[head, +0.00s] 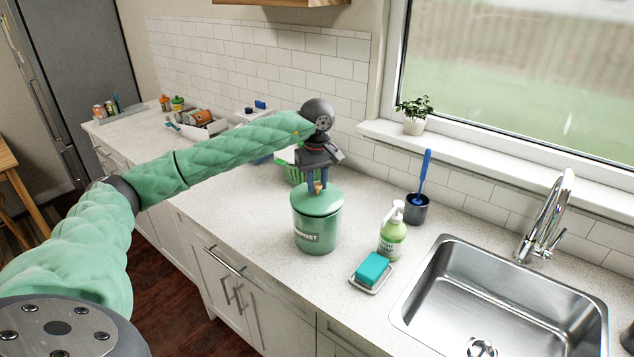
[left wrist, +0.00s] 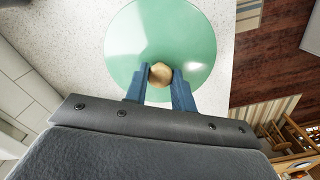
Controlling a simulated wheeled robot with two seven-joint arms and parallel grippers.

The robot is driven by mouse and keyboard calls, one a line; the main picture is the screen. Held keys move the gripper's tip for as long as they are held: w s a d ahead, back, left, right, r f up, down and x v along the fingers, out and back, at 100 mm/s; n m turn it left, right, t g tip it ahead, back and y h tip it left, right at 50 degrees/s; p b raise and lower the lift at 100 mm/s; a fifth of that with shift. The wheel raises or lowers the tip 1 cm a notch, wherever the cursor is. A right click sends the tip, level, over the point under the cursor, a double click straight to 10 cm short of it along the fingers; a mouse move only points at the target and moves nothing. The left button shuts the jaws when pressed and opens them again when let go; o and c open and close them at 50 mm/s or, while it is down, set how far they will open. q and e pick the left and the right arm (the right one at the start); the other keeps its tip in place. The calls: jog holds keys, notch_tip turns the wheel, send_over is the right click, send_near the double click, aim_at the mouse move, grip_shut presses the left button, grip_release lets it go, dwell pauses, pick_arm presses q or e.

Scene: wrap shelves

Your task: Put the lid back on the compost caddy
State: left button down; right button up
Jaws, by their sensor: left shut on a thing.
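The green compost caddy (head: 316,232) stands upright on the counter left of the sink, with partly hidden white lettering on its front. Its pale green lid (head: 318,200) is at the caddy's top; I cannot tell whether it is fully seated. My left gripper (head: 317,186) points straight down from above, its blue fingers shut on the lid's round wooden knob (left wrist: 160,74). In the left wrist view the lid (left wrist: 150,35) fills the upper middle and hides the caddy below, with the left gripper (left wrist: 160,78) at the knob. My right gripper is not in view.
A soap bottle (head: 392,235) and a teal sponge (head: 374,268) on a dish stand right of the caddy, near the sink (head: 425,290). A brush holder (head: 416,208) stands behind. Counter left of the caddy is clear.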

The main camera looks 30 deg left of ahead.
pick_arm(q)
jog(key=shift+b, duration=0.4)
dwell(0.6)
jog(key=c, duration=0.6)
grip_release()
jog(key=shift+r, duration=0.1)
jog(key=shift+r+p, duration=0.65)
jog(key=shift+r, duration=2.75)
grip_shut()
